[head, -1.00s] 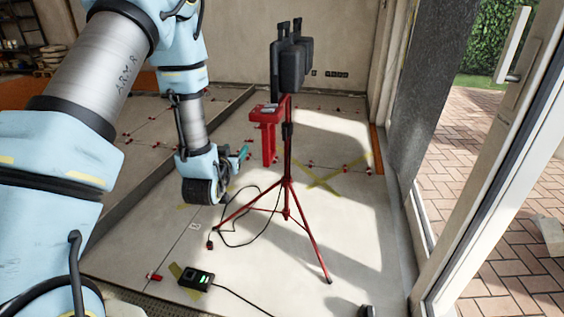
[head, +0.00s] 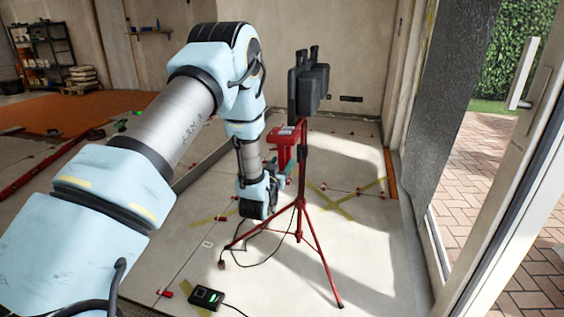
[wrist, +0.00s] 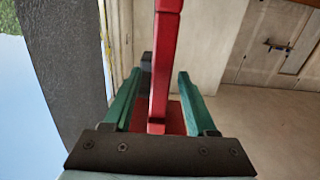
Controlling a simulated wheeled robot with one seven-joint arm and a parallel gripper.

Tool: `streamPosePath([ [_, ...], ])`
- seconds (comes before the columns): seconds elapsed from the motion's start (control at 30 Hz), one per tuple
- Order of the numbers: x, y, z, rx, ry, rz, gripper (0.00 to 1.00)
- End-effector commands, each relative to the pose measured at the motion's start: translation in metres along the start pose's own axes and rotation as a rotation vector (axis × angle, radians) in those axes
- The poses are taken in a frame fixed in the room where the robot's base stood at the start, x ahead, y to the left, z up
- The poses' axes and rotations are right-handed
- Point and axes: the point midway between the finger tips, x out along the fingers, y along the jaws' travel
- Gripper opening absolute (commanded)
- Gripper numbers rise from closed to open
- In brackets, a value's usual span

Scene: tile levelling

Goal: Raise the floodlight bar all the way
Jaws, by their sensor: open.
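The floodlight bar carries black floodlights (head: 309,85) at the top of a red tripod stand (head: 301,185). A red bracket (head: 284,148) hangs on the left side of the stand, below the lamps. My gripper (head: 281,183) is low beside the bracket, partly hidden by my wrist. In the wrist view, my gripper (wrist: 159,74) has its teal fingers apart, with a red bar (wrist: 166,40) standing between them. Gaps show on both sides of the bar. A wider red part shows behind it, and its lower end is hidden by the gripper body.
A black box with a green light (head: 206,297) and a cable lies on the floor near the tripod legs. Small red tile clips (head: 327,187) dot the floor. A glazed door (head: 500,170) stands open at the right. The floor behind the stand is mostly clear.

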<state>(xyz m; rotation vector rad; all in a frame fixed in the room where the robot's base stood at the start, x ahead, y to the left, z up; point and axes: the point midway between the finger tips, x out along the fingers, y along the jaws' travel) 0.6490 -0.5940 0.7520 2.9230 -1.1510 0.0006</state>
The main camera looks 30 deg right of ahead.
Motion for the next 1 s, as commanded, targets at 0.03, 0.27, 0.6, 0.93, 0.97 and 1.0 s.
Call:
streamPosePath([
  [0.03,0.0031,0.0000,-0.0003,0.000,0.000,0.000,0.57],
  [0.27,0.0067,0.0000,0.0000,0.000,-0.001,0.000,0.57],
  [0.6,0.0064,-0.0001,-0.0001,0.000,-0.001,0.000,0.32],
  [0.93,0.0063,-0.0001,-0.0001,0.000,-0.001,0.000,0.00],
  [0.97,0.0063,-0.0001,-0.0002,0.000,-0.001,0.000,0.00],
  [1.0,0.0063,-0.0001,-0.0001,0.000,-0.001,0.000,0.00],
])
